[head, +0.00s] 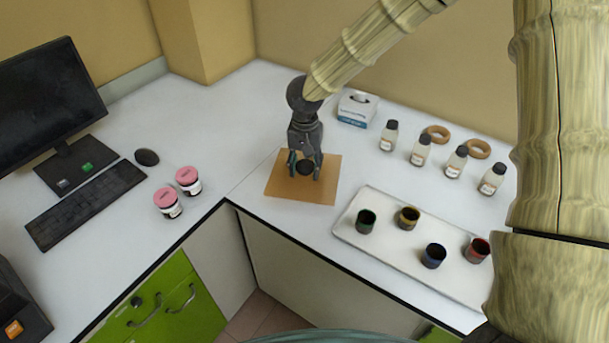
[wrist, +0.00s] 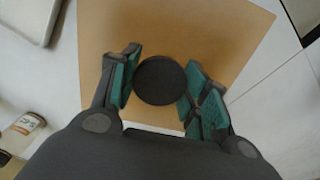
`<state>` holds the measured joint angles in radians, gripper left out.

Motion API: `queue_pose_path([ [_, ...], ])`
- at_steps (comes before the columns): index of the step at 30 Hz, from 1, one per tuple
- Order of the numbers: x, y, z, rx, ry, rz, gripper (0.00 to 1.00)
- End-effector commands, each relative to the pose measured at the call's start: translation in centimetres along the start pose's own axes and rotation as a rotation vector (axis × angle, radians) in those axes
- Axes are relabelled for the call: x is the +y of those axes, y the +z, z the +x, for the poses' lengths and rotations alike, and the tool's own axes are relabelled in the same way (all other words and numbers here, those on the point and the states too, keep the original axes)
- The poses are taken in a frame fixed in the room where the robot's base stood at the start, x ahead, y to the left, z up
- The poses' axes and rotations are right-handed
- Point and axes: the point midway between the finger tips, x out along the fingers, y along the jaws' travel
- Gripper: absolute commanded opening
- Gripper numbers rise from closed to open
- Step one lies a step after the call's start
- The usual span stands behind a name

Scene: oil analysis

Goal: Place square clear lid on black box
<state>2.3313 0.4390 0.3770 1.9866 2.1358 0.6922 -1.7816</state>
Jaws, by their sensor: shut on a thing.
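My gripper (head: 304,172) points down over a tan square mat (head: 281,187) on the white counter. Its teal-padded fingers are shut on a dark round object (wrist: 160,80), seen from above between them in the wrist view. This object (head: 305,167) also shows in the head view, small and partly hidden by the fingers. I cannot tell whether it touches the mat. I make out no square clear lid in either view. A black boxy device (head: 20,305) with an orange label stands at the lower left edge, partly cut off.
A white tray (head: 375,252) with several dark coloured cups is right of the mat. Several small bottles (head: 420,149), two wooden rings (head: 437,134) and a tissue box (head: 356,108) stand behind. Two pink-lidded jars (head: 167,203), a keyboard (head: 86,204) and a monitor (head: 49,96) are left.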

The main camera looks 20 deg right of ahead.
Motion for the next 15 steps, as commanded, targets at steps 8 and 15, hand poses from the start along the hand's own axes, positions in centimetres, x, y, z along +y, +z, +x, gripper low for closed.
queue_pose_path([
  [8,-0.1,0.1,2.6,0.000,0.002,-0.003,0.07],
  [15,-0.1,0.1,4.2,0.000,0.000,-0.003,0.07],
])
